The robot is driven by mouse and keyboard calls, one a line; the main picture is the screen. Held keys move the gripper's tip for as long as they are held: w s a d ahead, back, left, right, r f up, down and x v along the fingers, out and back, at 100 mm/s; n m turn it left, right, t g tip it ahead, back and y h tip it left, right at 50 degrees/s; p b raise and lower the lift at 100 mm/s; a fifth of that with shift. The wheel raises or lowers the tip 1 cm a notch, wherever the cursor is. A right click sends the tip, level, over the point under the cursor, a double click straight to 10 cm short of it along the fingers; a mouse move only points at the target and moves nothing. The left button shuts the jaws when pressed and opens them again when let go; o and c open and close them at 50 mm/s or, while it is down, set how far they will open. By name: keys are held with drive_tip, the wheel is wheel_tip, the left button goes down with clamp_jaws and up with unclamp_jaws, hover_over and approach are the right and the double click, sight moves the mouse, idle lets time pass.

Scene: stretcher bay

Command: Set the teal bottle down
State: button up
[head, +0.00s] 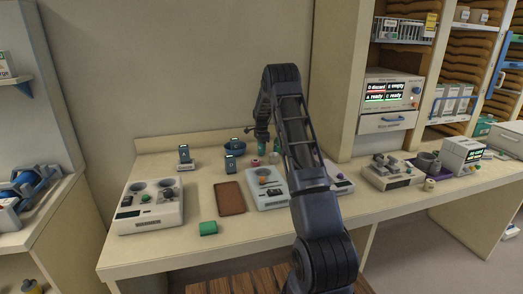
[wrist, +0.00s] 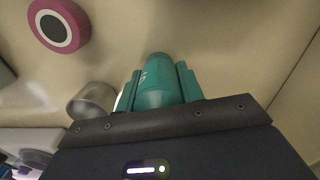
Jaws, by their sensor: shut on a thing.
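The teal bottle (wrist: 162,88) is between the two teal fingers of my gripper (wrist: 160,78) in the wrist view. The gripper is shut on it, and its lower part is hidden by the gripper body. The beige counter (wrist: 230,40) lies behind it; I cannot tell whether the bottle touches it. In the head view my gripper (head: 262,134) is small, over the back of the counter (head: 190,247), partly hidden by my arm. A small teal shape shows just below it, too small to make out.
A pink roll (wrist: 58,25) and a grey metal cup (wrist: 92,100) are near the bottle in the wrist view.

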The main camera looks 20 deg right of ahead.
drive_tip(key=shift+f, duration=0.1)
drive_tip(key=o, duration=1)
